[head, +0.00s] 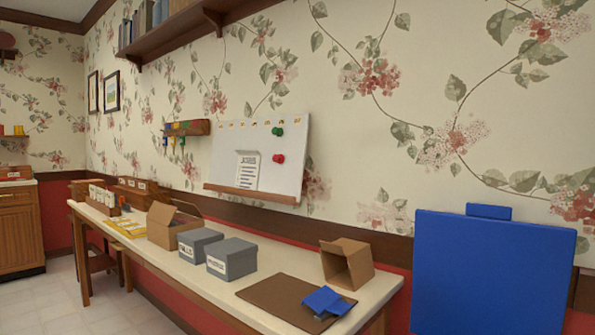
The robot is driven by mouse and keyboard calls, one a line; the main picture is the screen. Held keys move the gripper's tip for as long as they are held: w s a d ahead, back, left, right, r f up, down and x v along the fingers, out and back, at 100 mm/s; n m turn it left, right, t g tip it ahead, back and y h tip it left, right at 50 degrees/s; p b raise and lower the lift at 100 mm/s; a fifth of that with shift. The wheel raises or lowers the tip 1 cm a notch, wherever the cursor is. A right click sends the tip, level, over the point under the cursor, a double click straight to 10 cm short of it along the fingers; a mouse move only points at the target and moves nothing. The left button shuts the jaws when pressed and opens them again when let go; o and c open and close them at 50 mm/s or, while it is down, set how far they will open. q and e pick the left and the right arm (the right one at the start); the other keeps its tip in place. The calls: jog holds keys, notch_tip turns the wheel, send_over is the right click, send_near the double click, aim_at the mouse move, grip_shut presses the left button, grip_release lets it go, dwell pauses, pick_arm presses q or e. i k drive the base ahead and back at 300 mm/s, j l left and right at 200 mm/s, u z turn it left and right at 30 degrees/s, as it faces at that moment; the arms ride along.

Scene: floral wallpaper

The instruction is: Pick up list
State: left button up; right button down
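The list, a white sheet (247,170) with a dark heading and printed lines, is upright on the whiteboard (285,110) on the wall. Its lower edge is at the brown ledge (250,194) along the board's bottom. Neither of my grippers shows in the head view.
Below is a long table (190,269) with a cardboard box (166,233), grey boxes (231,259), a tipped brown box (345,263), and a brown mat (272,300) with a blue object (328,302). A large blue panel (490,270) stands at right. A shelf (195,25) is above.

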aim_at(249, 161)
jog(key=i+j+z, duration=0.15)
jog(key=z, duration=0.2)
jog(key=i+j+z, duration=0.15)
jog(key=j+z, duration=0.25)
jog(key=i+j+z, duration=0.1)
jog(key=z, duration=0.25)
jog(key=i+j+z, duration=0.15)
jog(key=j, duration=0.4)
jog(key=j+z, duration=0.15)
jog(key=j, duration=0.45)
jog(key=i, duration=0.05)
